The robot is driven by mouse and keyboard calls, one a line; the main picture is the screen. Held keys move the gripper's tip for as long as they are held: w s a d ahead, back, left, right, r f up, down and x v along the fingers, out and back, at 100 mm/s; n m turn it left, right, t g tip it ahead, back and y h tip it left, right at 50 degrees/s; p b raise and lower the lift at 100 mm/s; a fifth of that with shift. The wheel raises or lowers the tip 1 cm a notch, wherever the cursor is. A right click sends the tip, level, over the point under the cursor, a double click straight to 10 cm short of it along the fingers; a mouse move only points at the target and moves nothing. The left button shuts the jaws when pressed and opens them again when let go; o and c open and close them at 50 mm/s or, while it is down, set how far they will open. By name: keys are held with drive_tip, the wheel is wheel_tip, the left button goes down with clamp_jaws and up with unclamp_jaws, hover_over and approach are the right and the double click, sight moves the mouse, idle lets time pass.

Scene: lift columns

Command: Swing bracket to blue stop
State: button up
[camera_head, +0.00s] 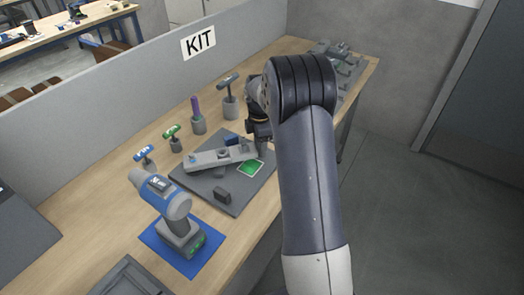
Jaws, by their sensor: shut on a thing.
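The bracket (208,156) is a long light-grey bar lying across a dark grey base plate (205,193). A round grey pivot piece shows near its middle. The blue stop (231,140) is a small block on the plate's far side, just behind the bracket's right part; I cannot tell whether they touch. My gripper (257,143) is at the bracket's right end, shut on it, and partly hidden by my arm. The fingertips are small and hard to make out.
A dark block (222,195) stands on the plate's near side. A blue-grey drill (173,205) stands on a blue mat (153,238). Several T-handled tools stand in holders behind the plate, near a grey partition with a KIT sign (198,42). Grey parts (341,58) lie at the far end.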

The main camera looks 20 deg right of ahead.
drive_tip(key=shift+w+a+n+p, duration=0.1)
drive_tip(key=shift+w+n+p, duration=0.85)
drive_tip(key=shift+w, duration=1.45)
drive_tip(key=shift+w+r+n+b, duration=0.1)
drive_tip(key=shift+n+b, duration=0.2)
drive_tip(key=shift+n, duration=0.05)
drive_tip(key=o, duration=1.4)
drive_tip(key=shift+w+a, duration=0.1)
drive_tip(key=shift+w, duration=0.05)
wheel_tip(320, 180, up, 11)
drive_tip(key=shift+f+b, duration=0.15)
drive_tip(key=shift+b, duration=0.35)
